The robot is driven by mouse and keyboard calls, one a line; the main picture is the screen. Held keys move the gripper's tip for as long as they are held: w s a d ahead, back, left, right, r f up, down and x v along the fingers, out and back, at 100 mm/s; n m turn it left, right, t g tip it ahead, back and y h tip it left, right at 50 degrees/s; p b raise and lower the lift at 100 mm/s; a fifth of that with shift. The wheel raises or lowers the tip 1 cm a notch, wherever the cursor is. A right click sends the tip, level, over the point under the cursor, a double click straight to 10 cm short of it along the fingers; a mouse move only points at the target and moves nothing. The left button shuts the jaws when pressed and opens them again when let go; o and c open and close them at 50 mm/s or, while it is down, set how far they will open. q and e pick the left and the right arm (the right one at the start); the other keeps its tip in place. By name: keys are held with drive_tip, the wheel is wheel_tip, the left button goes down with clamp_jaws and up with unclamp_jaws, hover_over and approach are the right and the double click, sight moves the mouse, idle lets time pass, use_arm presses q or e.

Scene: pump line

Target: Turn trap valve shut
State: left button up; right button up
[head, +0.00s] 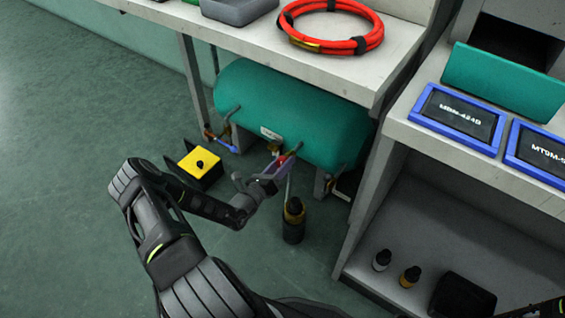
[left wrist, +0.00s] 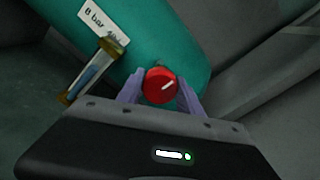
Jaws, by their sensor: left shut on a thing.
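A teal tank (head: 290,112) lies under the workbench, with a white label on its side. The label reads "8 bar" in the left wrist view (left wrist: 103,22). A red round valve knob (left wrist: 160,85) with a white pointer line sits against the tank's lower side. In the head view the red knob (head: 284,159) is small and partly hidden. My left gripper (head: 272,178) reaches the knob, its purple fingers on both sides of it, shut on it in the left wrist view (left wrist: 161,92). The pointer line slants up to the right. I cannot make out my right gripper.
A sight tube with brass ends (left wrist: 90,72) stands beside the knob. A black bottle (head: 293,222) stands on the floor near my left gripper. A yellow-topped box (head: 199,163) is left of the tank. The bench leg (head: 190,75) and right-hand cabinet (head: 365,205) flank the space.

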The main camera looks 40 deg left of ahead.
use_arm(q)
drive_tip(key=shift+r+m+p, duration=0.15)
drive_tip(key=shift+m+p, duration=0.95)
drive_tip(key=shift+m, duration=0.1)
drive_tip(key=m+p, duration=0.3)
drive_tip(key=m, duration=0.2)
drive_tip(key=m+p, duration=0.3)
drive_tip(key=m, duration=0.3)
drive_tip(key=shift+d, duration=0.1)
drive_tip(key=shift+m+p, duration=0.4)
drive_tip(key=shift+m, duration=1.5)
use_arm(e)
wheel_tip(320, 180, up, 10)
drive_tip(key=s+a, duration=0.1)
drive_tip(key=s, duration=0.1)
drive_tip(key=shift+a+g, duration=0.3)
drive_tip(key=shift+a, duration=0.05)
use_arm(q)
drive_tip(key=shift+f+p, duration=0.2)
drive_tip(key=shift+p, duration=0.1)
drive_tip(key=o, duration=1.4)
drive_tip(key=shift+c, duration=0.2)
